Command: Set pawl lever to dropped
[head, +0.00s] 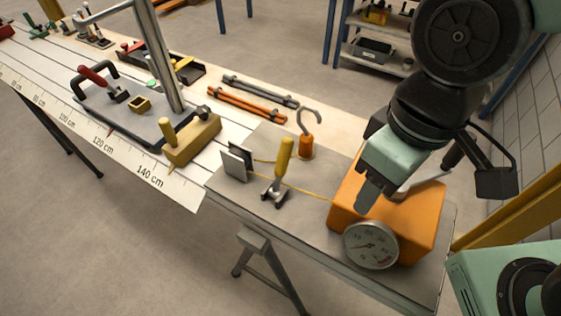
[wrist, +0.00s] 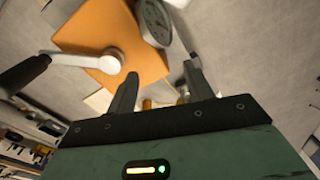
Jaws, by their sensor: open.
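A lever with a yellow handle (head: 283,160) stands nearly upright on a small metal bracket on the grey end of the bench in the head view. I cannot tell for sure whether it is the pawl lever. An orange winch box (head: 415,228) with a round dial gauge (head: 371,245) stands to its right; the box also shows in the wrist view (wrist: 125,30). My gripper (head: 366,192) is over the winch box's left side, apart from the yellow lever. In the wrist view its fingers (wrist: 161,84) are spread, with small yellow-orange parts partly hidden beyond them.
A crank with a black handle (head: 460,150) sticks out beside the winch box, near my arm. A thin yellow line runs past the lever to the box. A grey hook on an orange base (head: 306,145) stands behind the lever.

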